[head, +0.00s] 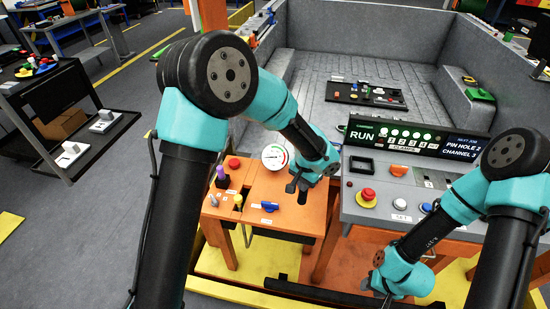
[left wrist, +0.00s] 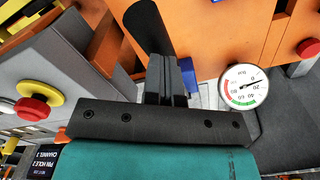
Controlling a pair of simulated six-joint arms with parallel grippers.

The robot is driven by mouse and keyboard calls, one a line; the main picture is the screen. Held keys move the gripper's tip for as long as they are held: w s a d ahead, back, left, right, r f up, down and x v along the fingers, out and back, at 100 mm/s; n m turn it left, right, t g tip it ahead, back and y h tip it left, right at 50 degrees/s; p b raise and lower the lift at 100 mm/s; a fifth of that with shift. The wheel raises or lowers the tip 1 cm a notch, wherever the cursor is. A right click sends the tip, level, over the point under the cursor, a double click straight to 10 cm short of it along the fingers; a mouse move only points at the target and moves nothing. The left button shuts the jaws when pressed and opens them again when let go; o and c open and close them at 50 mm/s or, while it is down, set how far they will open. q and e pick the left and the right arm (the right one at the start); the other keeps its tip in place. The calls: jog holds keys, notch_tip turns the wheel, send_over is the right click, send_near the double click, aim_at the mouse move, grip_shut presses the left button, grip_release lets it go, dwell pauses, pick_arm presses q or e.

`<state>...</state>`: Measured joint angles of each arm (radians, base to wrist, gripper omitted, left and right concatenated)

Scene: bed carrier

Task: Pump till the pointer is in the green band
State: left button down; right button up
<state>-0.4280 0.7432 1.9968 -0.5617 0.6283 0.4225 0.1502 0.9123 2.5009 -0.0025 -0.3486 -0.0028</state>
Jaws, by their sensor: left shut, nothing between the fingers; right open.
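A round white gauge (head: 275,157) stands at the back of the orange bench (head: 262,228). It also shows in the left wrist view (left wrist: 243,87), with red and green arcs; its thin pointer points right, off the green arc along the bottom. My left gripper (head: 297,190) is shut and empty above the right part of the bench, right of the gauge. A dark rounded bar (left wrist: 150,25) lies beyond the fingers in the wrist view; I cannot tell if it is a pump lever. My right gripper (head: 372,287) is open, low at the front right.
A blue handle (head: 269,207), a yellow knob (head: 238,200), a purple-topped part (head: 221,174) and a red button (head: 234,163) crowd the bench. A grey console (head: 350,208) with buttons adjoins it at right. A long black bar (head: 330,293) crosses low in front.

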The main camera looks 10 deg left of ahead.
pick_arm(q)
jog(key=shift+w+r, duration=0.15)
jog(key=shift+r, duration=0.75)
jog(key=shift+w+r, duration=0.2)
jog(key=shift+r, duration=0.7)
jog(key=shift+w+r, duration=0.15)
jog(key=shift+r, duration=0.75)
jog(key=shift+f, duration=0.15)
jog(key=shift+s+f, duration=1.3)
jog(key=shift+f, duration=5.4)
jog(key=shift+w+r, duration=0.4)
jog(key=shift+r, duration=1.9)
jog(key=shift+w+r, duration=0.45)
jog(key=shift+r, duration=1.8)
jog(key=shift+w+r, duration=0.4)
jog(key=shift+r, duration=1.9)
